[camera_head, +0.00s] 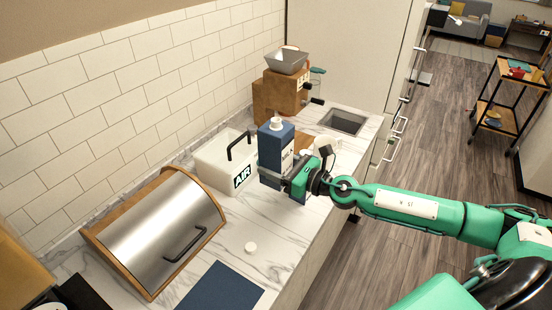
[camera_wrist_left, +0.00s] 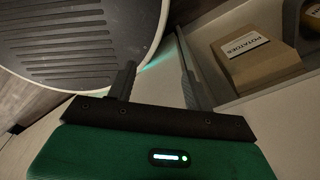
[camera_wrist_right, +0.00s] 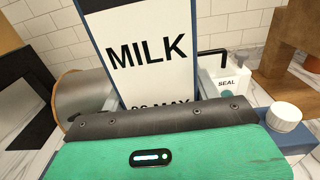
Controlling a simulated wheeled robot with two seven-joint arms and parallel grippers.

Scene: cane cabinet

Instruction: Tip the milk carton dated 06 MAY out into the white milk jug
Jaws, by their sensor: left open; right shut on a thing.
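A blue milk carton (camera_head: 270,155) with a white cap stands upright in the head view, my right gripper (camera_head: 288,180) shut on it. In the right wrist view its white label (camera_wrist_right: 150,50) reads MILK; the date below is partly hidden by the gripper, with MAY showing. A second blue thing with a white round cap (camera_wrist_right: 284,116) shows beside the gripper there, mostly hidden. A pale thing (camera_head: 325,142) is partly hidden behind my right wrist; I cannot tell whether it is the jug. My left gripper (camera_wrist_left: 158,82) is open and empty in its wrist view.
A white box (camera_head: 215,165) with a black handle stands behind the carton. A bread bin (camera_head: 150,235), a small white disc (camera_head: 251,248) and a blue mat (camera_head: 222,290) lie nearer. A grinder (camera_head: 285,90) and sink (camera_head: 343,122) are beyond. A potatoes box (camera_wrist_left: 255,55) is near my left gripper.

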